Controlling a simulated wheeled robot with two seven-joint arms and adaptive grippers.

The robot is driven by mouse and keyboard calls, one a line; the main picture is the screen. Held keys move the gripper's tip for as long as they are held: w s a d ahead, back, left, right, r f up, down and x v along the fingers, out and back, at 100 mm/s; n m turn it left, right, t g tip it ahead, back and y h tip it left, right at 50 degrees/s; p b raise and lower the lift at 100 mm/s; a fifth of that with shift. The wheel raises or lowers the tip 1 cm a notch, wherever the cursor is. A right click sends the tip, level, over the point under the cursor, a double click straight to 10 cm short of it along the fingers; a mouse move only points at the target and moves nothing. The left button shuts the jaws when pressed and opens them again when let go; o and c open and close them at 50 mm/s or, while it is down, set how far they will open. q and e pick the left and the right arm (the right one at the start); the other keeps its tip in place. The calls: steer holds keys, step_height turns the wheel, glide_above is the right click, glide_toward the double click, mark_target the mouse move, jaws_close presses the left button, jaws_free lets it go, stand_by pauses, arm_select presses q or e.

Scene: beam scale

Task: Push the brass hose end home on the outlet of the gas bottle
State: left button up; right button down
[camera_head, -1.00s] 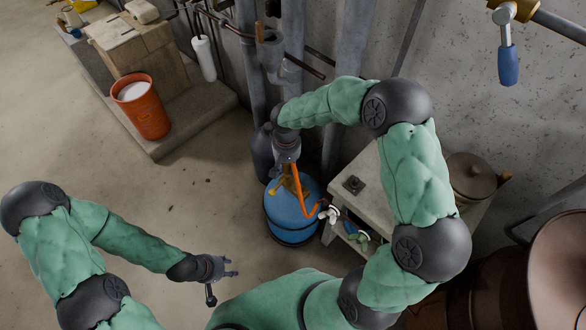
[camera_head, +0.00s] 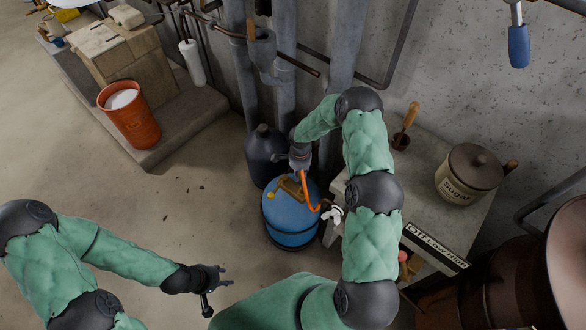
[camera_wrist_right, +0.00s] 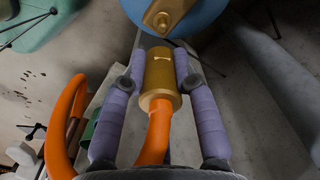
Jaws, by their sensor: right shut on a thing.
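The blue gas bottle (camera_head: 291,220) stands upright on the floor, with brass fittings on its top. In the right wrist view, its brass outlet (camera_wrist_right: 164,17) shows at the top against the blue bottle (camera_wrist_right: 196,22). My right gripper (camera_head: 300,160) is above the back of the bottle. The right wrist view shows its purple fingers (camera_wrist_right: 160,56) shut on the brass hose end (camera_wrist_right: 160,75), with the orange hose (camera_wrist_right: 156,135) running back from it. The hose end points at the outlet, with a gap showing between them. My left gripper (camera_head: 226,276) is open and empty, left of the bottle.
A dark bottle (camera_head: 265,155) stands close behind the gas bottle, near the wall pipes (camera_head: 285,90). A bench with a sugar jar (camera_head: 467,174) is on the right. An orange bucket (camera_head: 129,113) stands on a ledge at left. The floor at left is clear.

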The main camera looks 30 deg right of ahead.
mark_target(302, 188)
steer(key=shift+s+d+f+m, duration=0.1)
steer(key=shift+d+f+m, duration=0.15)
steer(key=shift+f, duration=0.3)
steer(key=shift+w+d+f+m, duration=0.1)
steer(key=shift+d+f+m, duration=0.1)
steer(key=shift+f+m, duration=0.25)
steer(key=shift+s+d+f+m, duration=0.1)
steer(key=shift+d+f+m, duration=0.1)
steer(key=shift+f, duration=0.4)
steer(key=shift+f+b, duration=0.35)
steer(key=shift+b, duration=0.55)
step_height(302, 188, down, 5)
steer(key=b, duration=0.4)
steer(key=shift+r+b, duration=0.1)
steer(key=shift+b, duration=0.25)
steer(key=shift+f+b, duration=0.45)
steer(key=shift+f+b, duration=2)
steer(key=c, duration=0.9)
jaws_free()
